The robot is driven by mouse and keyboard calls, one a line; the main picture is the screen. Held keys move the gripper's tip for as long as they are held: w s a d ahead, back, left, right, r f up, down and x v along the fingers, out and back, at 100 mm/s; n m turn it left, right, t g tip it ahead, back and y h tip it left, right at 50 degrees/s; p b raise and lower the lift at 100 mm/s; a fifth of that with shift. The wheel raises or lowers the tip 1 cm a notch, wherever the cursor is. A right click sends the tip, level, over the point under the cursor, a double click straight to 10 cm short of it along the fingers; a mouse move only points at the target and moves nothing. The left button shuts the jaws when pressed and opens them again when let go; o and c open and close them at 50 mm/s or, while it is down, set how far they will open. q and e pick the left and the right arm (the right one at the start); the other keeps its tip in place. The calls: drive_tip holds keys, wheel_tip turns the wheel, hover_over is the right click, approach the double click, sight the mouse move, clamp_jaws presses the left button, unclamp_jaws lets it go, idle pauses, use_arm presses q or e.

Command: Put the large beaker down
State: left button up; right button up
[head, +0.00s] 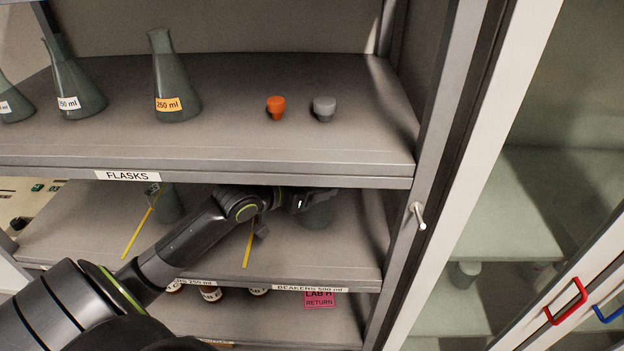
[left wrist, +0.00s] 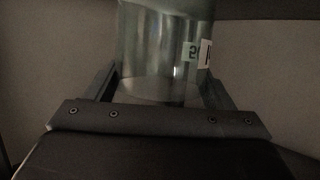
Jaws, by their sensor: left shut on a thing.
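The large beaker (head: 316,216) is a grey-tinted glass vessel inside the middle shelf (head: 345,262), on the right side, above the "BEAKERS 500 ml" label (head: 310,289). My left gripper (head: 318,199) reaches in under the upper shelf and is shut on this beaker. In the left wrist view the clear beaker (left wrist: 165,45) stands between the two fingers, with part of a white label showing. The gripper and the upper shelf hide its top. I cannot tell whether its base touches the shelf. My right gripper is not in view.
A smaller beaker (head: 168,207) stands left on the middle shelf. Yellow strips (head: 140,232) mark that shelf. The upper shelf (head: 235,145) holds several flasks (head: 172,85), an orange stopper (head: 276,107) and a grey one (head: 324,108). A cabinet post (head: 425,140) stands close on the right.

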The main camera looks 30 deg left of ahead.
use_arm(q)
drive_tip(key=shift+f, duration=0.15)
drive_tip(key=o, duration=1.4)
drive_tip(key=shift+c, duration=0.2)
drive_tip(key=shift+r, duration=0.2)
drive_tip(key=shift+s+a+r, duration=0.1)
drive_tip(key=shift+s+a, duration=0.05)
drive_tip(key=shift+s, duration=0.3)
drive_tip(key=p+v, duration=0.3)
drive_tip(key=v, duration=0.8)
